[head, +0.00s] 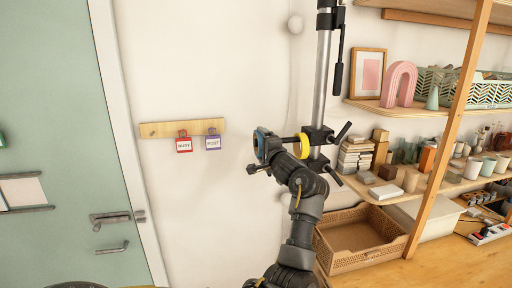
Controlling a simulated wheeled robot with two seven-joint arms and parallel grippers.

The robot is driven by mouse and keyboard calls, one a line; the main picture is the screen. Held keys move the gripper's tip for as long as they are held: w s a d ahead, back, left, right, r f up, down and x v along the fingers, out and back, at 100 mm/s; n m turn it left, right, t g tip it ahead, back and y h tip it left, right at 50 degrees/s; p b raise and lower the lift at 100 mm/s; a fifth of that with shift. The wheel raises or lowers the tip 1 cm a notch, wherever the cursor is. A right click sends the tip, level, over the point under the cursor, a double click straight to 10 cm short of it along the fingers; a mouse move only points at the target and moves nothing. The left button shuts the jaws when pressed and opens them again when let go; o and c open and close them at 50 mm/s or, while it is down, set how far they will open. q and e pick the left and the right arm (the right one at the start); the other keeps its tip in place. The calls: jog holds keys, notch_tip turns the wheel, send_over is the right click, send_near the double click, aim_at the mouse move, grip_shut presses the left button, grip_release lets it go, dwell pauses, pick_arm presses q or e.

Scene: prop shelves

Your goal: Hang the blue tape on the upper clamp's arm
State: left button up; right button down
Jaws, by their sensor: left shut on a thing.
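The blue tape (261,143) is a ring seen nearly edge-on, left of the metal pole (322,80). My left gripper (262,158) is shut on it. A black clamp (318,134) sits on the pole to the right, and a short dark arm points left from it toward the blue tape. A yellow ring (304,146) stands around or just beside that arm, close to the clamp. Whether the blue tape touches or surrounds the arm's tip cannot be told. My gripper hides part of the lower clamp area. My right gripper is not in view.
Another black fitting (330,18) with a hanging handle is high on the pole. Wooden shelves with an arch (399,84) and a brown basket (322,250) are at right. A peg board (182,129) with two tags hangs left, beside a green door (50,110).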

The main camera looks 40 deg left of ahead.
pick_arm(q)
jog(key=shift+w+d+f, duration=0.3)
jog(key=shift+w+d, duration=0.1)
jog(key=shift+w, duration=0.15)
jog(key=shift+w+d+f, duration=0.3)
jog(key=shift+w+d, duration=0.05)
jog(key=shift+w, duration=0.15)
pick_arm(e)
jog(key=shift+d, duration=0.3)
pick_arm(q)
jog(key=o, duration=0.8)
jog(key=shift+d+f, duration=0.1)
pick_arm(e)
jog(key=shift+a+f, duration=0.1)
